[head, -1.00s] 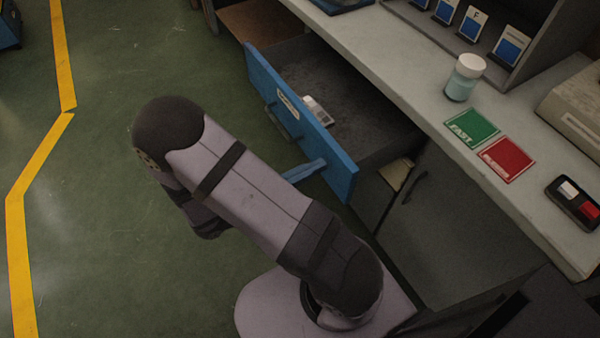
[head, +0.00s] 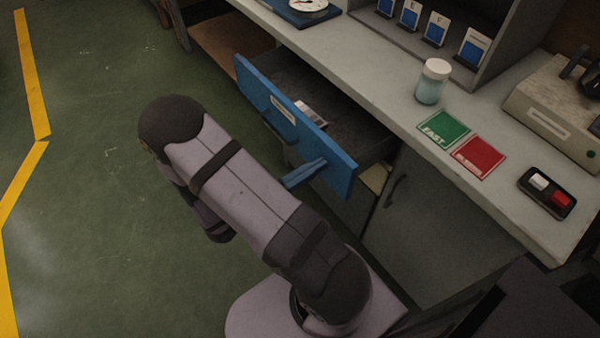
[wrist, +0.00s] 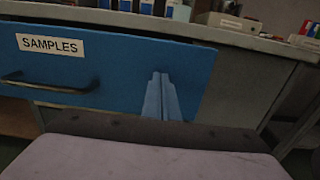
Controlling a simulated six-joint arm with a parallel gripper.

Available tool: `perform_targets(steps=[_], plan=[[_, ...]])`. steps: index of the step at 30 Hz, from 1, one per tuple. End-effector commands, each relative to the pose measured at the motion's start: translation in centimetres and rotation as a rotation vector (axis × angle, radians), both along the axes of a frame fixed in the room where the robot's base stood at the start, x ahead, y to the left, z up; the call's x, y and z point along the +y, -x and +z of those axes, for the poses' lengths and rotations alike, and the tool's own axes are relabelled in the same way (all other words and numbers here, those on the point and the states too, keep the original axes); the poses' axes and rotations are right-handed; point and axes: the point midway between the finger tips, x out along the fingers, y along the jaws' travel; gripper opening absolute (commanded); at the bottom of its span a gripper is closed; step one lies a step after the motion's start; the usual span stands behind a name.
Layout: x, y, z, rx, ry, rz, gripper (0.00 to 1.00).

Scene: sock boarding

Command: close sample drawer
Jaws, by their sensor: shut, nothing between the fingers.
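The sample drawer has a blue front (head: 335,165) with a dark bar handle and stands partly pulled out from the bench cabinet. In the wrist view, its front (wrist: 120,85) fills the left and middle and bears a "SAMPLES" label (wrist: 50,45). My gripper (head: 322,162) is shut and empty, its blue fingers together. In the wrist view, the fingertips (wrist: 160,75) lie over the front, right of the handle, and appear to touch it. A small pale item (head: 314,113) lies inside the drawer, partly hidden by the front.
The bench top (head: 400,85) holds a lidded jar (head: 433,82), a green card (head: 444,127), a red card (head: 479,157), a dark switch box (head: 547,193) and a beige device (head: 555,115). A rack with labelled cards stands behind. Open green floor (head: 90,200) lies to the left.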

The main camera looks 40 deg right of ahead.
Motion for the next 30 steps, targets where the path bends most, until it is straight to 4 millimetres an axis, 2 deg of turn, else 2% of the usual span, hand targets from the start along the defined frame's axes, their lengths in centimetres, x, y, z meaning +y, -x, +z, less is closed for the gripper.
perform_targets(steps=[1,6,15,22,30], plan=[[-1.4,0.3,0.2,0.004,0.001,-0.011,0.0],[-6.0,0.4,0.2,0.003,0.0,-0.012,0.0],[-13.1,0.3,0.1,-0.001,0.0,-0.008,0.0],[-16.2,0.1,0.0,0.0,0.001,-0.003,0.0],[-17.5,0.0,0.1,-0.002,0.002,-0.002,0.0]])
